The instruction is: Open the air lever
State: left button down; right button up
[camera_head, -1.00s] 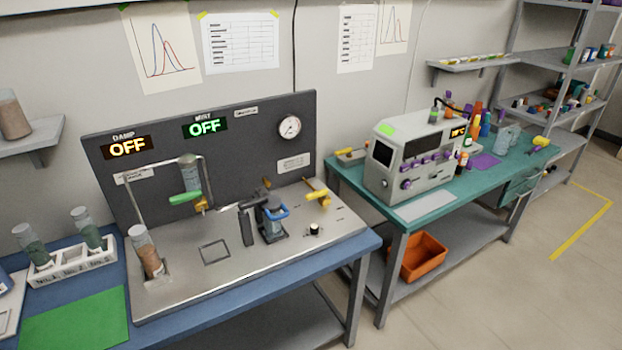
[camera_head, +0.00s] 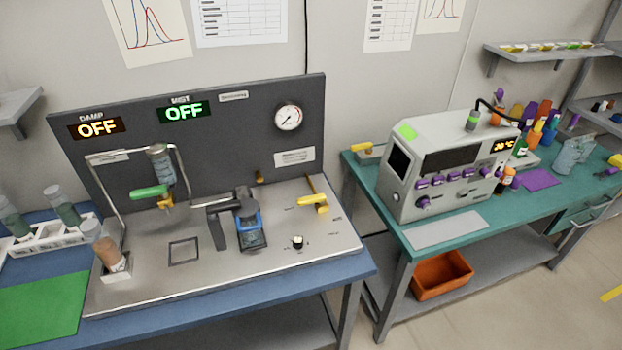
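A yellow lever handle (camera_head: 312,200) sits on a brass pipe at the right side of the metal bench-top panel. It lies roughly crosswise to the pipe behind it. A green handle (camera_head: 149,192) sits at the left of the panel, below a clear cylinder (camera_head: 160,165) held in a metal frame. Label text on the panel is too small to read, so I cannot tell for sure which handle is the air lever; the yellow one stands nearest the pressure gauge (camera_head: 288,117). Neither of my grippers is in view.
Displays for damp (camera_head: 97,127) and mist (camera_head: 184,111) read OFF. A teal table (camera_head: 480,235) with a grey instrument (camera_head: 440,165) stands at right.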

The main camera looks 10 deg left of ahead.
aim_at(321, 197)
jog(key=i+l, duration=0.35)
jog(key=i+l+u, duration=0.15)
jog(key=i+l, duration=0.2)
jog(key=l, duration=0.2)
